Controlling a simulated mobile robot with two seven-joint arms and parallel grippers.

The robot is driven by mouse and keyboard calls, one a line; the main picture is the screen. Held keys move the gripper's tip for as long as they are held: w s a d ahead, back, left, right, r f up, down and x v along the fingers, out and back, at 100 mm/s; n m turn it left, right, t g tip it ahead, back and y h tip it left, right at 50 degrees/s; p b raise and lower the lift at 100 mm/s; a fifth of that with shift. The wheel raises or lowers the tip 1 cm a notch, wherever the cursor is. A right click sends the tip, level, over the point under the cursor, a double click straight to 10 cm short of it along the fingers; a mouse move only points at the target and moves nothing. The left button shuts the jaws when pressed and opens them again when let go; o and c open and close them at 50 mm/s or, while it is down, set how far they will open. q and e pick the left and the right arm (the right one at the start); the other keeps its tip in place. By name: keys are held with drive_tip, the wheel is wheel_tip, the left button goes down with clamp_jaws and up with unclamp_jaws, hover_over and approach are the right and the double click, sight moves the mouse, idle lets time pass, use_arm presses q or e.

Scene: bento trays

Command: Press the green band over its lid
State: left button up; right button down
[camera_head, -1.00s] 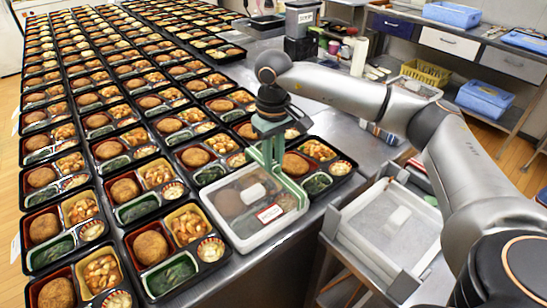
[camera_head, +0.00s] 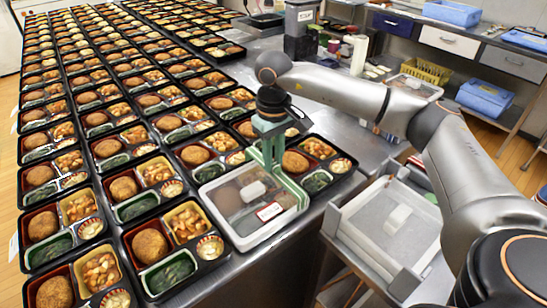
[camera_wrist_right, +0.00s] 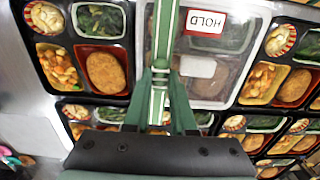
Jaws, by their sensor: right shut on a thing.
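The translucent lid (camera_head: 226,196) with a pale rim covers one bento tray near the counter's right edge. A white label reading HOLD (camera_wrist_right: 205,22) and a blank white patch (camera_wrist_right: 198,67) are on it. The green band (camera_head: 291,187) has a pale stripe and lies along the lid's right side in the head view. My right gripper (camera_head: 272,165) points down and is shut on the band at the lid's far right edge. The exact contact is partly hidden. My left gripper is out of view.
Rows of open bento trays (camera_head: 125,208) fill the counter to the left and behind. One open tray (camera_head: 325,150) stands close beside the lid on the right. A pale shallow crate (camera_head: 350,232) with a white block inside stands at right, below the counter edge.

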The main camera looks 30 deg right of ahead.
drive_tip(key=shift+f, duration=0.25)
drive_tip(key=shift+f+b, duration=1.15)
drive_tip(key=shift+f, duration=0.15)
drive_tip(key=shift+f, duration=0.1)
idle(0.4)
drive_tip(key=c, duration=0.7)
unclamp_jaws()
drive_tip(key=shift+o, duration=0.5)
drive_tip(key=o, duration=0.5)
